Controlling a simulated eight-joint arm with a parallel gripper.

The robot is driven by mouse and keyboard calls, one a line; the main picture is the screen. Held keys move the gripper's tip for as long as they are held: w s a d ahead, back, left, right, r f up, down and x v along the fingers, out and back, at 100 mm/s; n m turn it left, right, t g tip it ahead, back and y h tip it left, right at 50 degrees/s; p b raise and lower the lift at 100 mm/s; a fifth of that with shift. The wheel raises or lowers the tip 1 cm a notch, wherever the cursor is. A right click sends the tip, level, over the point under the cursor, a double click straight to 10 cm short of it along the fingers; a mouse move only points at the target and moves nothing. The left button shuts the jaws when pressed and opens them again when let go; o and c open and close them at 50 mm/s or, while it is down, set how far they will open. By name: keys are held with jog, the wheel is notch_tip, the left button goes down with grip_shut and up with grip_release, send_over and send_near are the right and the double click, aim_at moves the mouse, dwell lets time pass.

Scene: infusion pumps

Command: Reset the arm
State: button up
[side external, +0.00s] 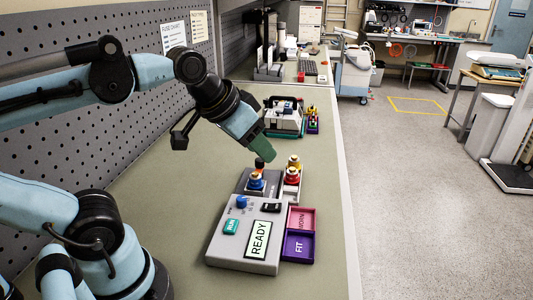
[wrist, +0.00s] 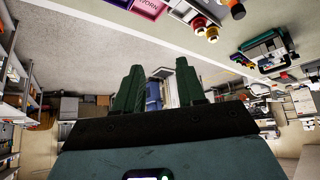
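My gripper (side external: 264,151) is raised above the bench, tilted down to the right, behind and above the grey box. In the wrist view its two dark green fingers (wrist: 159,88) stand apart with nothing held between them; the blue shape seen through the gap is background. The grey box (side external: 222,248) has a READY display (side external: 258,240), a blue knob (side external: 241,202) and a green button (side external: 231,227). A blue-capped part (side external: 256,181) stands behind it. Red-capped (side external: 292,174) and yellow-capped (side external: 294,161) parts stand in a holder to the right.
A pink WORN tray (side external: 301,219) and a purple FIT tray (side external: 299,246) sit against the box's right side. A grey-black device (side external: 285,118) stands farther back on the bench. A pegboard wall (side external: 60,150) borders the left. Bench space left of the box is clear.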

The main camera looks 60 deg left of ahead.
jog(key=shift+a+f, duration=0.2)
jog(key=shift+f, duration=0.2)
jog(key=shift+c, duration=1.2)
jog(key=f, duration=0.1)
jog(key=f+g, duration=0.1)
jog(key=s+a+f+n+g, duration=0.1)
jog(key=shift+a, duration=0.1)
grip_shut()
jog(key=n+g, duration=0.2)
jog(key=g, duration=0.3)
send_near(231, 224)
jog(key=shift+f, duration=2.7)
jog(key=shift+f, duration=0.9)
notch_tip(231, 224, up, 8)
